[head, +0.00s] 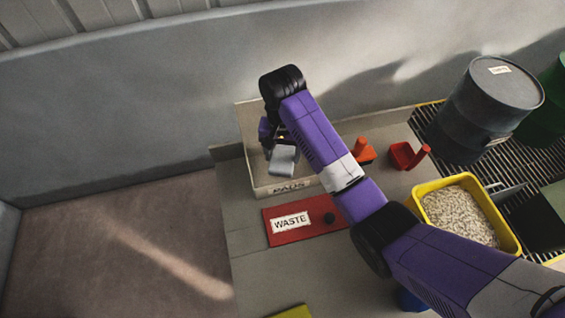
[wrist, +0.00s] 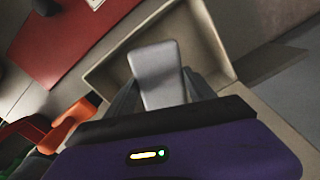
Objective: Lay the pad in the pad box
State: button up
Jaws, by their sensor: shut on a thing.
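A light grey pad (head: 283,161) is held in my gripper (head: 277,146), which is shut on it. In the wrist view the pad (wrist: 157,72) sticks out between the fingers of my gripper (wrist: 160,95). The pad box (head: 251,170) is a beige open box labelled "PADS" on its front, at the back left of the bench. The pad is over the box's opening. The box's walls (wrist: 215,38) surround the pad in the wrist view. My arm hides the box's right part in the head view, and I cannot tell whether the pad touches the floor.
A red "WASTE" lid (head: 325,229) with a black knob lies in front of the box. An orange-handled tool (head: 363,152) and a red scoop (head: 405,156) lie to the right. A yellow bin of granules (head: 513,240) and a grey drum (head: 487,108) stand farther right.

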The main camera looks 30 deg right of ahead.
aim_at(282, 162)
jog(key=shift+f, duration=2.2)
jog(key=shift+f, duration=0.15)
jog(key=o, duration=1.3)
notch_tip(282, 162, up, 11)
jog(key=shift+f+p, duration=0.15)
jog(key=shift+p, duration=0.75)
jog(key=shift+r+p, duration=0.85)
jog(key=shift+p, duration=0.05)
